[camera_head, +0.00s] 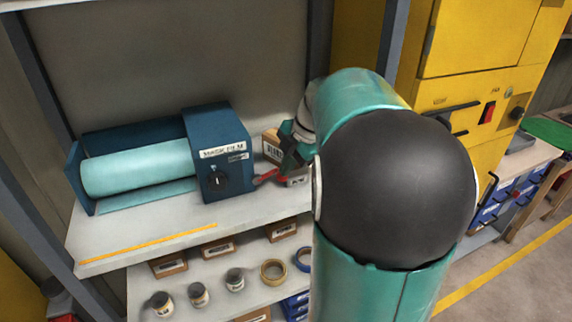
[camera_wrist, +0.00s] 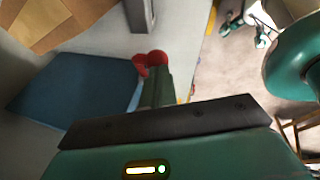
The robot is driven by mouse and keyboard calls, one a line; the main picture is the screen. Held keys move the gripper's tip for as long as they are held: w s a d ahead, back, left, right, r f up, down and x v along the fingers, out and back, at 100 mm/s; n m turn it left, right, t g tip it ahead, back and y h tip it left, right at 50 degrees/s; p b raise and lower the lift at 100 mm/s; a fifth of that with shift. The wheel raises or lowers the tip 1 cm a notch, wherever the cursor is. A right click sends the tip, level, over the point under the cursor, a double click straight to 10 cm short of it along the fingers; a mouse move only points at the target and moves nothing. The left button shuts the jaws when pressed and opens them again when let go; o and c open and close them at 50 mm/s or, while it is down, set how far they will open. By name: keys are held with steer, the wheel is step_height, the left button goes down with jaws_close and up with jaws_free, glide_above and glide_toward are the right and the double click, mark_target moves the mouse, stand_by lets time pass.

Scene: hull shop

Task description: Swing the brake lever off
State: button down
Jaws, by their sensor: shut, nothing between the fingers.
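A dark blue film dispenser (camera_head: 226,140) stands on the upper shelf, with a pale teal roll (camera_head: 137,168) at its left. The red brake lever (camera_head: 267,177) sticks out to the right from the dispenser's right side. My gripper (camera_head: 289,160) is just right of the lever, partly hidden by my arm. In the wrist view, my shut gripper (camera_wrist: 156,80) is close to the red lever end (camera_wrist: 140,64); I cannot tell whether they touch. The blue dispenser body (camera_wrist: 78,97) is at the left there.
A cardboard box (camera_head: 271,143) stands behind my gripper on the white shelf (camera_head: 150,240). Jars (camera_head: 198,294), tape rolls (camera_head: 273,271) and small boxes fill the lower shelf. A yellow cabinet (camera_head: 480,60) stands at the right. The shelf front left is clear.

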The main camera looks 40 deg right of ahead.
steer(key=shift+s+d+f, duration=0.1)
steer(key=shift+d+f, duration=0.15)
steer(key=shift+f, duration=0.05)
steer(key=shift+r, duration=0.1)
stand_by(0.5)
